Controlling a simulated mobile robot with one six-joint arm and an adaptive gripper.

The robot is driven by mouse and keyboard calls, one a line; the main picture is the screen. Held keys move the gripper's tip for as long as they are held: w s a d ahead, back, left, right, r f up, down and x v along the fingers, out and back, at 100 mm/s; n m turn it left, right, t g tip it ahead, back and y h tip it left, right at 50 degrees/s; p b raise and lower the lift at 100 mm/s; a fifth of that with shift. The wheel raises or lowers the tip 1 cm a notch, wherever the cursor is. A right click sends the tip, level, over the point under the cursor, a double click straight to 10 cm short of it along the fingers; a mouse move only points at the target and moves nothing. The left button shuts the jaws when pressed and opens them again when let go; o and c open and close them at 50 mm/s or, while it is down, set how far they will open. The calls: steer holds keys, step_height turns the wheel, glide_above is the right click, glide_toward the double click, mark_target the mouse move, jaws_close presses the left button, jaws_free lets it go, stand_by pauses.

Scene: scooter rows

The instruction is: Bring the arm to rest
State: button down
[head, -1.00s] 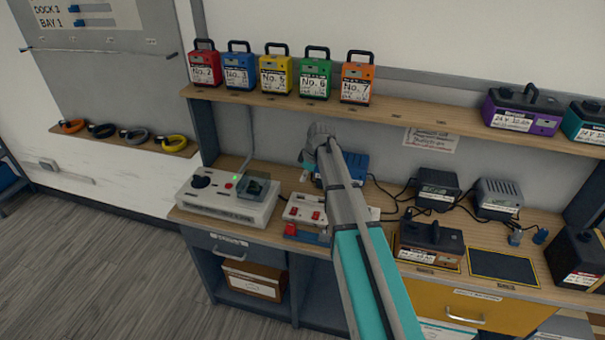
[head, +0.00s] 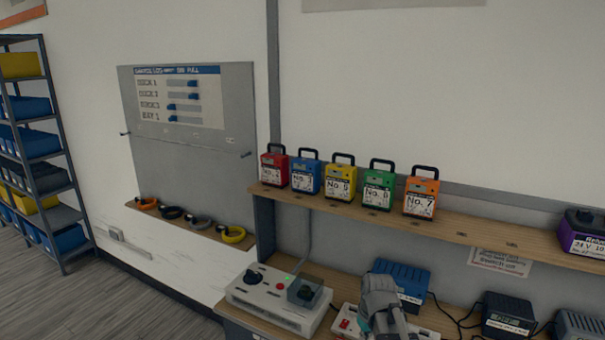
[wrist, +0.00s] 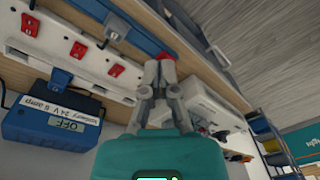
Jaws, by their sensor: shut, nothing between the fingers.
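My gripper (wrist: 158,72) shows in the wrist view with its two grey fingers together and nothing between them. It is over the bench, by a white power strip (wrist: 60,55) with red switches and a blue charger (wrist: 52,122) whose display reads OFF. How far the fingertips are from the bench top is hard to tell. In the head view only a grey part of my arm shows at the bottom, in front of the blue charger (head: 402,278); the fingers cannot be made out there.
Several numbered batteries (head: 421,193) stand on the wooden shelf (head: 470,222) above the bench. A white tester box (head: 262,300) is left of the arm. Black chargers (head: 508,315) stand to the right. A wall board (head: 185,150), coloured rings and a bin rack (head: 40,150) are at left.

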steer(key=s+m+h, duration=0.1)
steer(key=s+m, duration=0.2)
steer(key=s, duration=0.4)
steer(key=shift+s+m, duration=0.3)
steer(key=shift+d, duration=0.1)
stand_by(0.3)
